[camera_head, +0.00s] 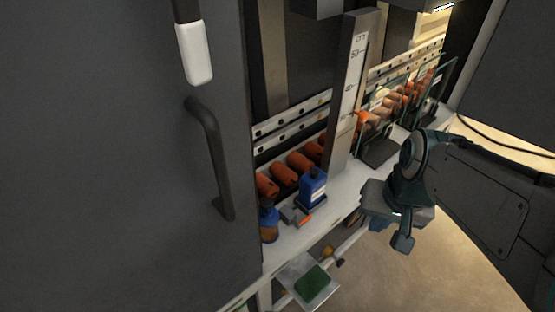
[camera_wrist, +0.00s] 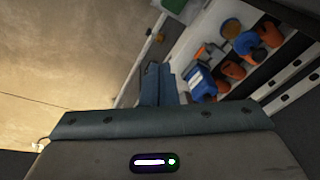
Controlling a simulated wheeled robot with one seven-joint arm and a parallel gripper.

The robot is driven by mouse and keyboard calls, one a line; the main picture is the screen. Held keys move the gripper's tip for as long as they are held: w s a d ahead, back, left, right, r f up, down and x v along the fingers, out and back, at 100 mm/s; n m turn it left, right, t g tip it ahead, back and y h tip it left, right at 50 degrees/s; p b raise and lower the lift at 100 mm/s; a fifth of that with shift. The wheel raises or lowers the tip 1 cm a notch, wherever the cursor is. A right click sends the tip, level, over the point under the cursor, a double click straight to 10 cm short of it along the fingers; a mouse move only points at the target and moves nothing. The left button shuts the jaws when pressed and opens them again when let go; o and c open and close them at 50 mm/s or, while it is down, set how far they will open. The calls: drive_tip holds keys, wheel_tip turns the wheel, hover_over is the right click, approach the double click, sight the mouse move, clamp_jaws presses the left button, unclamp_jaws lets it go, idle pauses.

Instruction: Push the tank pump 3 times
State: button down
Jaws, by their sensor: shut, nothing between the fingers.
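My gripper (camera_head: 378,222) is in front of the white shelf, in the right half of the head view. Its two blue-grey fingers (camera_wrist: 158,78) are together and empty in the wrist view. A blue container with a white label (camera_head: 313,190) stands on the shelf, left of my gripper and apart from it. It also shows in the wrist view (camera_wrist: 203,83), just right of the fingers. A blue-topped jar with an orange-brown body (camera_head: 269,222) stands left of it, by the door edge. I cannot tell for sure which thing is the tank pump.
Several orange cylinders (camera_head: 284,174) line the back of the white shelf (camera_head: 290,240). A tray with a green pad (camera_head: 313,281) sits below. A large grey door with a dark handle (camera_head: 212,160) fills the left. A ruled upright post (camera_head: 350,95) rises from the shelf. Floor lies open at right.

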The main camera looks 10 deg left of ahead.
drive_tip(key=w+a+m+g+y+p, duration=0.15)
drive_tip(key=w+a+m+y, duration=0.25)
drive_tip(key=a+m, duration=0.45)
drive_tip(key=m+y+p, duration=0.4)
drive_tip(key=m+p, duration=0.1)
drive_tip(key=m, duration=1.3)
hover_over(271, 203)
wheel_tip(271, 203, down, 3)
drive_tip(key=shift+a+r+t, duration=0.1)
drive_tip(key=shift+r+t, duration=0.05)
drive_tip(key=shift+t, duration=0.1)
wheel_tip(271, 203, down, 8)
drive_tip(key=b, duration=0.7)
drive_tip(key=shift+r+b, duration=0.15)
drive_tip(key=shift+b, duration=0.2)
drive_tip(key=shift+f+b, duration=0.4)
drive_tip(key=shift+f, duration=0.2)
drive_tip(key=shift+f, duration=0.4)
